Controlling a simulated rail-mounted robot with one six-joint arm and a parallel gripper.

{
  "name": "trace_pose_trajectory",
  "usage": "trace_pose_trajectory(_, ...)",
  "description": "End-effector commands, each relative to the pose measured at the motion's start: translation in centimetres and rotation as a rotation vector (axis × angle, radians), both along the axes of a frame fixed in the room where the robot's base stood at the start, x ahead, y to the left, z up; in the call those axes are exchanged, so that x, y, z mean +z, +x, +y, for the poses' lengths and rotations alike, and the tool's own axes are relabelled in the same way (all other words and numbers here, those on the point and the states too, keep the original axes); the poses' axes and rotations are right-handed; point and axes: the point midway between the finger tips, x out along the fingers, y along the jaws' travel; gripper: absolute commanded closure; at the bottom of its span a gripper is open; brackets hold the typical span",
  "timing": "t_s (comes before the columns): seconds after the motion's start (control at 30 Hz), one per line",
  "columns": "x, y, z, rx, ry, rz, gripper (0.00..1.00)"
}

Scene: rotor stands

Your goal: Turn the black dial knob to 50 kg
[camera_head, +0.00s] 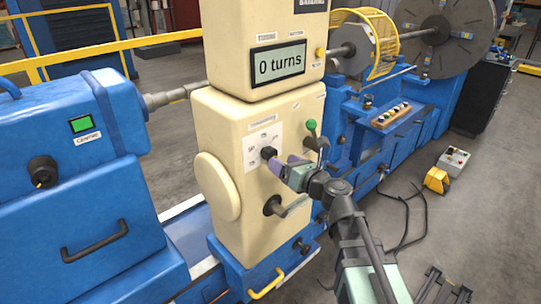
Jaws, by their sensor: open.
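The black dial knob (268,153) sits on a white scale plate (258,140) on the front of the cream machine housing (215,120). The scale has small printed marks around the knob, too small to read, and I cannot tell where the knob points. My gripper (281,163) is at the knob from the right, its purple fingers open with their tips close to it. I cannot tell whether the fingertips touch the knob. The fingers hide part of the plate's lower right.
A green-topped lever (311,127) and a crank handle (288,206) stand close to my gripper. Blue machine bodies (60,160) flank the housing. A yellow pedal (436,180) and cables lie on the floor at right.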

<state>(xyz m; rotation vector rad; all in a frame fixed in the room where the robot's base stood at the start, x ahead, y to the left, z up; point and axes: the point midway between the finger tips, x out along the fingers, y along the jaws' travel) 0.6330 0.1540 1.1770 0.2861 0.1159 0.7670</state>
Motion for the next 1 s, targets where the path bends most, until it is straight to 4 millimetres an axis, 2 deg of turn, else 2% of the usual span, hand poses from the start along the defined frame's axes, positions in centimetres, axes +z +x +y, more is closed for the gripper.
trace_pose_trajectory(0.03,0.0,1.2,1.0,0.003,0.000,0.000,0.31)
trace_pose_trajectory(0.2,0.0,3.5,3.3,0.002,-0.001,0.000,0.31)
trace_pose_trajectory(0.33,0.0,4.2,4.1,0.001,-0.002,-0.001,0.31)
trace_pose_trajectory(0.57,0.0,4.2,4.2,0.000,-0.002,-0.001,0.31)
trace_pose_trajectory(0.9,0.0,4.2,4.2,0.001,-0.002,-0.001,0.80)
trace_pose_trajectory(1.0,0.0,4.2,4.1,0.001,-0.003,-0.002,0.80)
